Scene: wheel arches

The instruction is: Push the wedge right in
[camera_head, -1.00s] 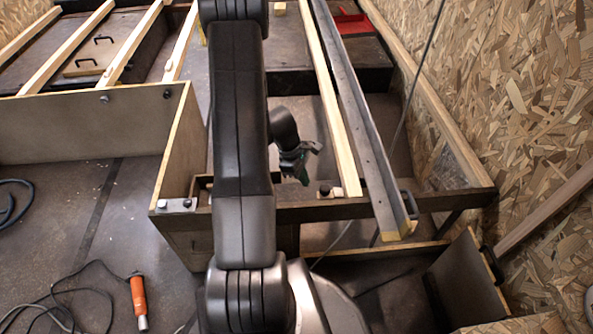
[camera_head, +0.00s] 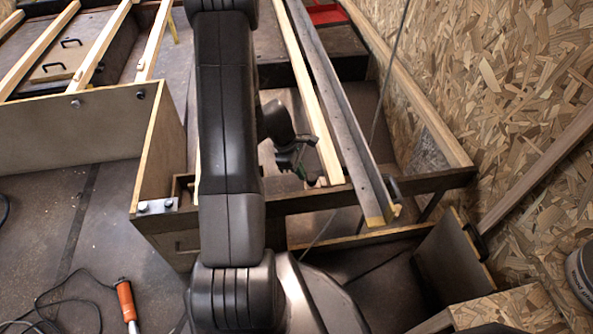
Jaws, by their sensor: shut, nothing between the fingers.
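My gripper (camera_head: 303,174) is small in the view, beyond my large dark arm, which covers the middle of the picture. Its fingers are shut and empty, pointing down and right. A small pale piece, seemingly the wedge (camera_head: 321,182), shows at the dark crossbeam (camera_head: 290,200), by the near end of the long pale wooden strip (camera_head: 305,85). The fingertips are just left of this piece. I cannot tell whether they touch it, or how deep it sits.
A long grey metal channel (camera_head: 338,110) runs beside the pale strip on the right. A chipboard wall (camera_head: 500,90) bounds the right side. An orange-handled tool (camera_head: 125,300) and its cable lie on the floor at lower left. A can (camera_head: 582,275) stands at lower right.

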